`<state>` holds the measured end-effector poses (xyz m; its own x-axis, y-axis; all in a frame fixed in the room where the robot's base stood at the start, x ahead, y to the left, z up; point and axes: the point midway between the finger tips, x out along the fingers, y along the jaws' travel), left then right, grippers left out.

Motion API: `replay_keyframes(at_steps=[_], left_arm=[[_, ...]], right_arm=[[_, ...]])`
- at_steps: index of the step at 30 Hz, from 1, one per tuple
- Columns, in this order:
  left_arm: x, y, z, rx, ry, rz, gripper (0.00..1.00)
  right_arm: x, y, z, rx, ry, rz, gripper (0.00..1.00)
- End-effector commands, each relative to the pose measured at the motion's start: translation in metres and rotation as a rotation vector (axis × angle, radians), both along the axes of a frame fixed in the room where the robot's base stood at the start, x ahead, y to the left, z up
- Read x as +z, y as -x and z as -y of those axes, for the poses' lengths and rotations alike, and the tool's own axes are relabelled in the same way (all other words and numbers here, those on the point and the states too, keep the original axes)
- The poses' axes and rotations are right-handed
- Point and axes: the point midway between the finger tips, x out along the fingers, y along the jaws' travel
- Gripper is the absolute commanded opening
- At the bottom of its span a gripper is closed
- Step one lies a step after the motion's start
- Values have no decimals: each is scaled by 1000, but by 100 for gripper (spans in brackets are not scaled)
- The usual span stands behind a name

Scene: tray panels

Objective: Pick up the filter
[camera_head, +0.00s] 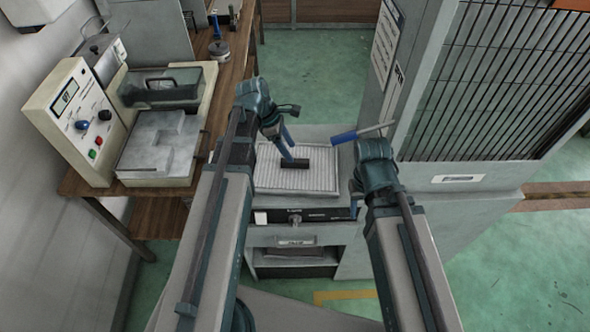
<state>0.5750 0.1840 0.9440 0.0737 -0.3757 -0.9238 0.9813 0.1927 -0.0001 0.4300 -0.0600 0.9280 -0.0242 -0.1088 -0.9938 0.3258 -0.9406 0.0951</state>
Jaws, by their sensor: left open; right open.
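The filter (320,178), a pale, finely ribbed rectangular panel, lies flat on top of a grey cabinet in the middle of the head view. A short black bar (296,163) shows on its upper surface; I cannot tell whether it belongs to the filter. My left gripper (287,148) is open and points down over the filter, its tip at or just above the black bar. Whether they touch is unclear. My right gripper (374,160) is open beside the filter's right edge, its fingertips mostly hidden by its wrist.
A blue-handled tool (345,137) with a pale shaft is just behind my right gripper. A tall louvred cabinet (480,85) stands close on the right. A wooden bench (224,88) with a control box (78,120) is on the left. Green floor is clear behind.

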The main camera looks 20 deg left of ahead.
Motion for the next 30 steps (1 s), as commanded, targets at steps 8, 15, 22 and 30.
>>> replay_keyframes(at_steps=[8,15,22,30], left_arm=[[-38,4,11,-2,0,1,62],[-44,3,15,0,0,1,62],[-43,3,15,0,0,0,44],[-43,3,15,0,0,0,0]], right_arm=[[-38,0,0,0,0,0,50],[-44,0,0,0,0,0,50],[-43,0,0,0,0,0,50],[-43,0,0,0,0,0,50]])
